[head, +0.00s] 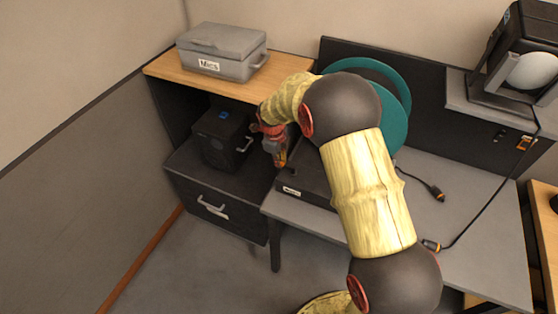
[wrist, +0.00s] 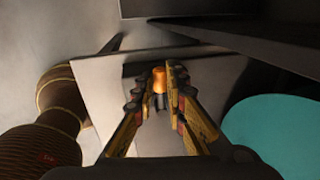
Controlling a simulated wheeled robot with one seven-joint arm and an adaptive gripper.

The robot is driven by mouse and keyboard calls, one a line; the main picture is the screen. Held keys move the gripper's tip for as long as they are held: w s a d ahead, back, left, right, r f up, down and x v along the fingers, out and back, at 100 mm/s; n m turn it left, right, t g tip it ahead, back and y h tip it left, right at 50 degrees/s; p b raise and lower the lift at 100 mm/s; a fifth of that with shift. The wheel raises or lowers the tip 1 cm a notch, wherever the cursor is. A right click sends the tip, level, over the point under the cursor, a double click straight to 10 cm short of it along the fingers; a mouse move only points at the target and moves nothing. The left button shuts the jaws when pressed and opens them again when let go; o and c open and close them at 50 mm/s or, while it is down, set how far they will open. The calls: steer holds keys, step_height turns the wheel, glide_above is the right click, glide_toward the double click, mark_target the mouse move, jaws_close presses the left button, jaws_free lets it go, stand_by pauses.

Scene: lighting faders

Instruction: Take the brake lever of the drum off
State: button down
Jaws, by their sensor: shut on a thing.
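The drum (head: 397,98) is a teal reel standing on a dark base (head: 316,188) on the grey desk, partly hidden behind my arm. Its teal disc also fills the lower right of the wrist view (wrist: 272,135). The brake lever shows in the wrist view as an orange knob (wrist: 159,80) between my fingertips; the rest of the lever is mostly hidden. My gripper (head: 280,160) is at the left end of the drum's base, pointing down, and is shut on the lever's knob. In the head view the lever is too hidden to tell its angle.
A grey case (head: 222,67) lies on the wooden shelf (head: 165,66) at the back left. A black box (head: 222,153) stands on a dark drawer cabinet (head: 205,205). A cable with plugs (head: 432,245) lies on the desk at right. A black lamp (head: 520,55) stands at the back right.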

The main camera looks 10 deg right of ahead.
steer(key=c, duration=1.8)
jaws_free()
steer(key=shift+r, duration=0.1)
step_height(320, 180, up, 12)
steer(key=s+a, duration=0.1)
steer(key=shift+s+a+f, duration=0.25)
steer(key=shift+s, duration=0.15)
